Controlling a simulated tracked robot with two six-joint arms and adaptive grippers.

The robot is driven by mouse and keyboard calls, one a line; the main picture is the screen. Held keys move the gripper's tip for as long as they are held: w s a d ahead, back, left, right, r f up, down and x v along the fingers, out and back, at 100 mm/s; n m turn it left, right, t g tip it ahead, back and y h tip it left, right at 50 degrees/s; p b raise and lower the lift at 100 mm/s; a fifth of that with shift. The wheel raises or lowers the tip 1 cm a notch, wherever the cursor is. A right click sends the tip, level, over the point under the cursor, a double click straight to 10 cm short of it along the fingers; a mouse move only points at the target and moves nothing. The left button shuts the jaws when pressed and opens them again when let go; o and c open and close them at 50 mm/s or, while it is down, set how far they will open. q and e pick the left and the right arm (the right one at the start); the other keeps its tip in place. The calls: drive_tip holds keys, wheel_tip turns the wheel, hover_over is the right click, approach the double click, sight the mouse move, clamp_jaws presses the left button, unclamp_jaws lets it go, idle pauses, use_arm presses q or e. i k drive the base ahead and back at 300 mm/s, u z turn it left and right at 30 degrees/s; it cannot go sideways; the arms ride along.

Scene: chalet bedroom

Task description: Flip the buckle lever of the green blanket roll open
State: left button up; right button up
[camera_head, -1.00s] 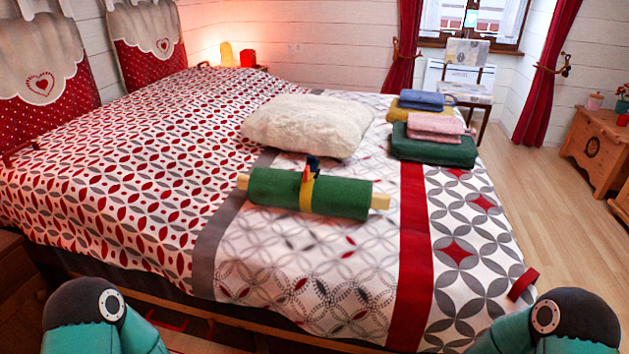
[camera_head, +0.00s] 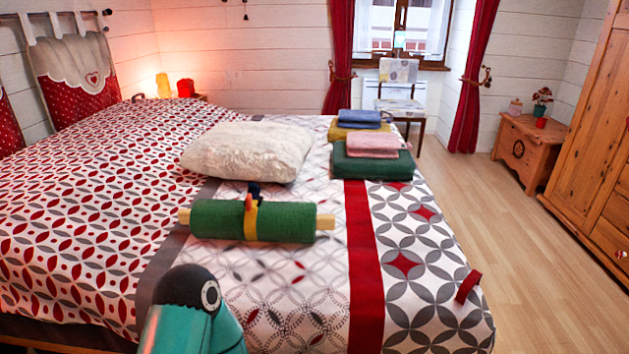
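The green blanket roll (camera_head: 285,222) lies on the bed, wound on a pale wooden rod whose ends stick out at both sides. A yellow strap (camera_head: 250,222) goes around its middle. The buckle lever (camera_head: 252,191) stands up on top of the strap as a small dark blue piece with a bit of red. Whether it is open or shut is too small to tell. One teal and black arm part of mine shows at the bottom, in front of the roll and apart from it. Neither gripper is in view.
A cream fluffy pillow (camera_head: 248,152) lies just behind the roll. Stacked folded cloths (camera_head: 372,165) sit at the bed's far right. A red strip (camera_head: 468,287) is at the bed's right edge. Wooden floor (camera_head: 520,240) is free to the right, before a wardrobe (camera_head: 597,150).

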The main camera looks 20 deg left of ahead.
sight(254, 189)
drive_tip(key=u, duration=0.6)
drive_tip(key=i, duration=0.15)
drive_tip(key=z, duration=1.7)
drive_tip(key=k, duration=0.7)
drive_tip(key=u, duration=0.95)
drive_tip(key=k, duration=0.6)
drive_tip(key=u, duration=0.8)
drive_tip(key=i, duration=1.45)
drive_tip(key=z, duration=0.45)
